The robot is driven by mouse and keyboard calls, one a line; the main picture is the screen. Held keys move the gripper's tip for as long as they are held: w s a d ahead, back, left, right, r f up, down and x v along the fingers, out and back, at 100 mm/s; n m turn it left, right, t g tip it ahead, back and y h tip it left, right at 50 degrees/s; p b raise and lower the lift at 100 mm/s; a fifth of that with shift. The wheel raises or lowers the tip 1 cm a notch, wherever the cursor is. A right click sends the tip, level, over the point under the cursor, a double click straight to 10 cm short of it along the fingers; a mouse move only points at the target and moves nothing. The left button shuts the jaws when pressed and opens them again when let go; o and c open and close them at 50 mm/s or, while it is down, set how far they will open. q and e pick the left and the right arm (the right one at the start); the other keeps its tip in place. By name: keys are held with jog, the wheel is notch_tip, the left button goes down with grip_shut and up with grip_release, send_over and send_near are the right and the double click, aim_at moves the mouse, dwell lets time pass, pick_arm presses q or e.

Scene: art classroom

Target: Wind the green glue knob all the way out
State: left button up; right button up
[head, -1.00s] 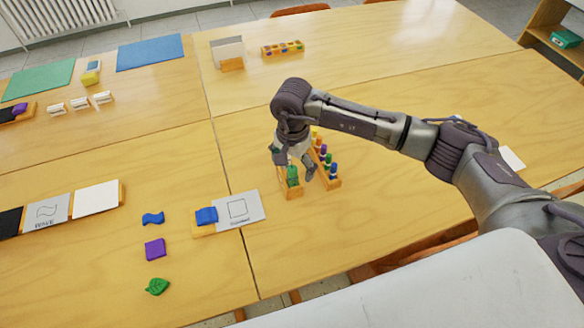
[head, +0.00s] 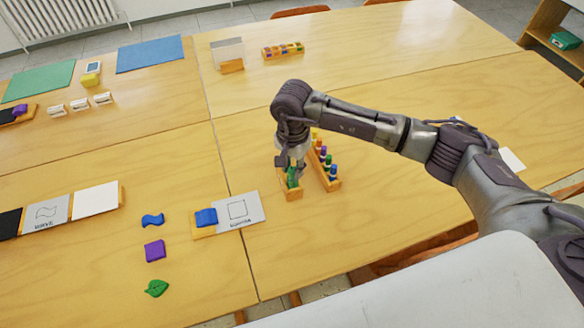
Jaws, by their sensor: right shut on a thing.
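The green glue (head: 293,183) stands in a small wooden holder (head: 292,196) near the middle of the table. My right gripper (head: 291,167) comes down from above and is shut on the green glue at its upper part. The fingers and wrist hide most of the top, so I cannot see the knob clearly or how far out it is wound. My left gripper is not in view.
A wooden rack (head: 331,184) with several coloured glue sticks stands just right of my right gripper. A blue stamp-like block (head: 206,217) and a square card (head: 240,211) lie to the left. The table at right is mostly clear.

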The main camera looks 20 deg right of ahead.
dwell(0.3)
jog(key=m, duration=1.1)
jog(key=o, duration=1.6)
jog(key=shift+c, duration=0.2)
